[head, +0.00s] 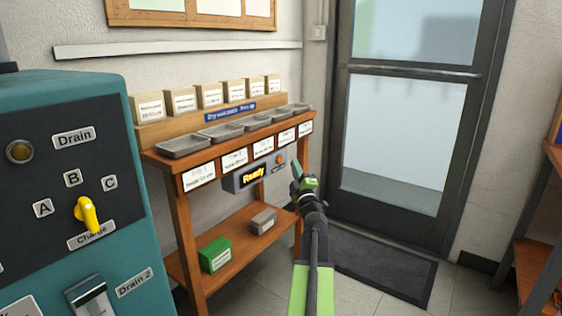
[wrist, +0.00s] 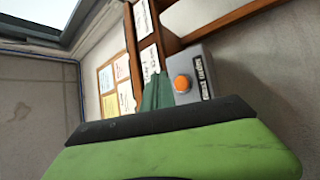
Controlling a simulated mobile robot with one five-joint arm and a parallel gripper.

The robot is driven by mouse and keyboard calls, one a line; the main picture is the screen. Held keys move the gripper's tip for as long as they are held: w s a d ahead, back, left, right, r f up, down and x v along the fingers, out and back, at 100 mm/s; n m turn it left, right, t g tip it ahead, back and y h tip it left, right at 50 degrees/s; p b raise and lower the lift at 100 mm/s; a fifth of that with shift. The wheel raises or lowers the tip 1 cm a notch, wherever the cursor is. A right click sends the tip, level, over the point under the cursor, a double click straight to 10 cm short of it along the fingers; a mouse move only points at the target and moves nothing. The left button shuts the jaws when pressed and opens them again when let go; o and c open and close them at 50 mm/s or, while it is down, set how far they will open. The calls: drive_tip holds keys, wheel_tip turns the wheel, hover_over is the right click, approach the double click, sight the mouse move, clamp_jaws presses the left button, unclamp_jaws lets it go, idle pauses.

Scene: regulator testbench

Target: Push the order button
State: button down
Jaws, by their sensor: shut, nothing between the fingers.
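The order button (wrist: 182,83) is a round orange button on a grey box (wrist: 207,68) in the wrist view. In the head view the button (head: 281,159) sits at the right end of the grey box, beside a display (head: 253,175) reading "Ready". My gripper (head: 297,170) is shut and empty, just right of and below the button in the head view. In the wrist view its green fingers (wrist: 158,95) point up the picture, left of the button. I see no contact with the button. The label beside it is too blurred to read.
The box hangs under a wooden bench's front edge (head: 205,157), with grey trays (head: 222,131) on top. A lower shelf (head: 278,217) holds a green box (head: 215,254) and a grey one (head: 263,221). A teal machine (head: 130,180) stands at left; a door (head: 405,130) is at right.

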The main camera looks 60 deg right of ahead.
drive_tip(key=shift+w, duration=1.4)
drive_tip(key=shift+w, duration=0.15)
idle(0.9)
drive_tip(key=shift+w, duration=0.25)
drive_tip(key=shift+w, duration=0.5)
idle(0.6)
drive_tip(key=shift+s, duration=0.9)
drive_tip(key=s, duration=0.5)
